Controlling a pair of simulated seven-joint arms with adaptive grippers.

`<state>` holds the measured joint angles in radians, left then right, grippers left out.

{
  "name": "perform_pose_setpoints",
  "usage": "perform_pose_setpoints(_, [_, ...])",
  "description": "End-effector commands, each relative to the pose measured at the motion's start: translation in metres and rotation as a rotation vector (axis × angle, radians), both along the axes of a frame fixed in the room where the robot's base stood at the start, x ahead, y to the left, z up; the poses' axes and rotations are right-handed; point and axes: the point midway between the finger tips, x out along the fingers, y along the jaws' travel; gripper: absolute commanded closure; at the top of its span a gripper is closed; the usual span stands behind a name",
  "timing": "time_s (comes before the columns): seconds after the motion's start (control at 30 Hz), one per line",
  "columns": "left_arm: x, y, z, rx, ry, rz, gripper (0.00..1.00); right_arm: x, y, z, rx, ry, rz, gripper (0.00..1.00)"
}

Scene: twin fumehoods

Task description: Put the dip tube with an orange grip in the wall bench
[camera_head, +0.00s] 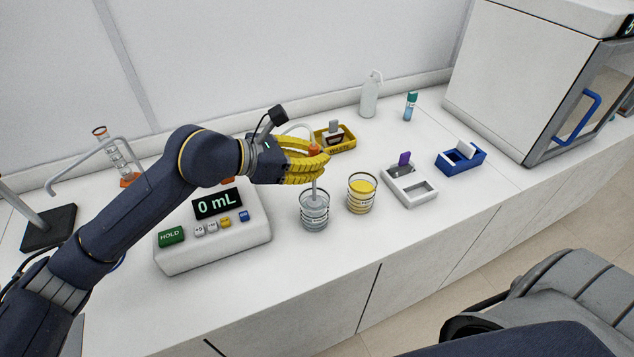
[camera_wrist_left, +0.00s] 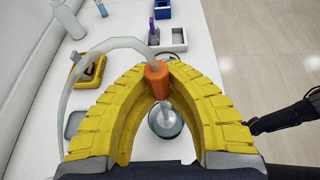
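The dip tube's orange grip (camera_head: 314,149) sits between the yellow fingers of my left gripper (camera_head: 318,160). In the left wrist view both fingers close on the orange grip (camera_wrist_left: 156,80) from either side, and a pale hose curves away from it. The tube points down into a glass beaker (camera_head: 314,211) of greyish clear liquid. Whether its tip touches the bottom is unclear. The beaker stands on the white wall bench (camera_head: 330,275).
A beaker of yellow liquid (camera_head: 361,195) stands just right. A white box reading 0 mL (camera_head: 212,235) is at left. A yellow tray (camera_head: 345,147), white tray (camera_head: 420,198), blue tray (camera_head: 478,158), white bottle (camera_head: 371,97) and teal-capped vial (camera_head: 410,106) stand further back or right.

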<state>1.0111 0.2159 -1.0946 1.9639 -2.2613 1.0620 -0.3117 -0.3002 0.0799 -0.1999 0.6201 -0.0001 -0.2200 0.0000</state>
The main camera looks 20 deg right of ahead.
Motion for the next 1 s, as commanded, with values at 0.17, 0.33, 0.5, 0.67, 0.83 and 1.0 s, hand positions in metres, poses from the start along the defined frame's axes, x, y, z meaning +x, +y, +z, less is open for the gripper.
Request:
perform_pose_setpoints(0.17, [0.0, 0.0, -0.02, 0.0, 0.0, 0.001, 1.0, 0.0, 0.0, 0.0, 0.0, 0.0, 0.0, 1.0])
perform_pose_setpoints(0.33, [0.0, 0.0, -0.026, 0.0, 0.0, 0.0, 1.0, 0.0, 0.0, 0.0, 0.0, 0.0, 0.0, 1.0])
perform_pose_setpoints(0.5, [0.0, 0.0, -0.036, 0.001, 0.001, 0.0, 1.0, 0.0, 0.0, 0.0, 0.0, 0.0, 0.0, 1.0])
perform_pose_setpoints(0.67, [0.0, 0.0, -0.056, 0.001, 0.003, 0.001, 1.0, 0.0, 0.0, 0.0, 0.0, 0.0, 0.0, 1.0])
perform_pose_setpoints(0.83, [0.0, 0.0, -0.068, -0.001, 0.0, 0.0, 1.0, 0.0, 0.0, 0.0, 0.0, 0.0, 0.0, 1.0])
perform_pose_setpoints(1.0, [0.0, 0.0, -0.068, -0.001, -0.001, 0.0, 1.0, 0.0, 0.0, 0.0, 0.0, 0.0, 0.0, 1.0])
